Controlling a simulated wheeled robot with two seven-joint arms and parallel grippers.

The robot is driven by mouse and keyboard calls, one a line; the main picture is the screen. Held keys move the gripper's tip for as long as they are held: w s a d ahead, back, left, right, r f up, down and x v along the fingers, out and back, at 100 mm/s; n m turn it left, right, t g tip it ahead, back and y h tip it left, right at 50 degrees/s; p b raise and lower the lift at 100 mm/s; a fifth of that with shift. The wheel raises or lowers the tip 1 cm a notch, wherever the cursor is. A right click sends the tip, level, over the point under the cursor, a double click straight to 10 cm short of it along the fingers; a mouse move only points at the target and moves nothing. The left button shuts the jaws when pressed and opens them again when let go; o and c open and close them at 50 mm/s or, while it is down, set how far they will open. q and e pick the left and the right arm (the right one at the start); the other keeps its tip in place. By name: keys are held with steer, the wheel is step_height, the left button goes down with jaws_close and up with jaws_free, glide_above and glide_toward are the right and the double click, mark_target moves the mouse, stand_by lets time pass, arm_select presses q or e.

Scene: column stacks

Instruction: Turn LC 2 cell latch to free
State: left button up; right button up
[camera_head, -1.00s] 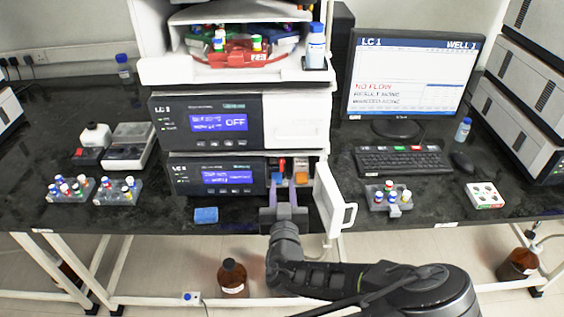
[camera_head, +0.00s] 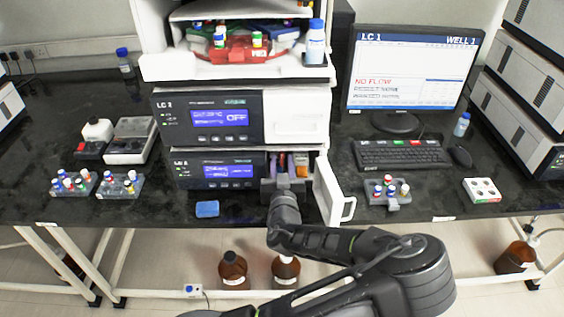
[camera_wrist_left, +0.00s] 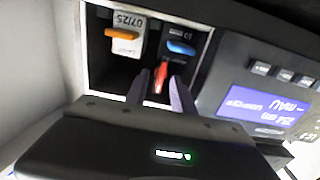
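The lower LC module (camera_head: 216,171) has its small right-hand compartment open, with the white door (camera_head: 330,189) swung out to the right. In the left wrist view a red latch lever (camera_wrist_left: 161,76) stands inside the compartment, between an orange-ended part (camera_wrist_left: 125,37) and a blue-ended part (camera_wrist_left: 181,48). My left gripper (camera_head: 284,180) is at the compartment mouth and hides much of its inside. In the wrist view the left gripper (camera_wrist_left: 158,88) has its fingers apart, one on each side of the red lever, with no clear contact. My right gripper is not seen.
The upper module (camera_head: 213,119) sits right above the compartment. A blue block (camera_head: 207,209) lies on the black bench to the left. A keyboard (camera_head: 403,154) and a vial rack (camera_head: 389,191) stand to the right, beyond the open door.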

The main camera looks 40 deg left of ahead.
arm_select(q)
steer(key=shift+c, duration=0.4)
jaws_close()
